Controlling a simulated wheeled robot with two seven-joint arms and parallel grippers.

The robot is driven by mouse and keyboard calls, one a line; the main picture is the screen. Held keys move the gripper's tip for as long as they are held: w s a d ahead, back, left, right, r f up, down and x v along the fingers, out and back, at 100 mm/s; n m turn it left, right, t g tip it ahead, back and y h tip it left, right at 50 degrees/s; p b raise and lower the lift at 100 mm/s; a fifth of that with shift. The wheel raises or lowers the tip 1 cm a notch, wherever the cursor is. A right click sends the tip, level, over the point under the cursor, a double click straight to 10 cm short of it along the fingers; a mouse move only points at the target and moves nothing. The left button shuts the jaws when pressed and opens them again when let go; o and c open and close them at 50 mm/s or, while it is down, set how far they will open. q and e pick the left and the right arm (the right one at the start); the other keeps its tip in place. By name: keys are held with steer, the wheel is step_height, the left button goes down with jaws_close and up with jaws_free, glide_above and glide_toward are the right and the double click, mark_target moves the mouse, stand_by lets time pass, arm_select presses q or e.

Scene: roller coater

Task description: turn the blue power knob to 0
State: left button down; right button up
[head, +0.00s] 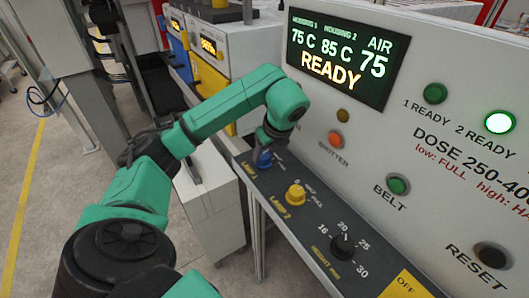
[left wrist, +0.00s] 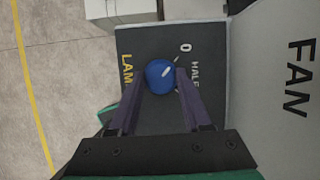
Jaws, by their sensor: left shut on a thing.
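The blue knob (head: 264,159) is at the far left end of the dark sloped panel, by the "LAMP 1" label. In the left wrist view the blue knob (left wrist: 158,79) sits between the two fingers of my left gripper (left wrist: 161,82), which is shut on it. A white pointer mark on the knob slants to the upper right in that view. The "0" is printed above right of the knob and "HALF" is to its right. In the head view my left gripper (head: 268,146) comes down from above and partly hides the knob. My right gripper is not seen.
A yellow "LAMP 2" knob (head: 295,194) and a black numbered dial (head: 342,246) sit further along the panel. The upright face holds an orange button (head: 335,139), a green BELT button (head: 398,185) and a display reading READY (head: 343,57). Open floor lies at left.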

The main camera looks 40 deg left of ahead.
arm_select(q)
steer(key=shift+c, duration=1.8)
jaws_free()
steer(key=p+v, duration=0.8)
steer(key=v, duration=0.6)
steer(key=shift+r, duration=0.2)
steer(key=shift+d, duration=0.1)
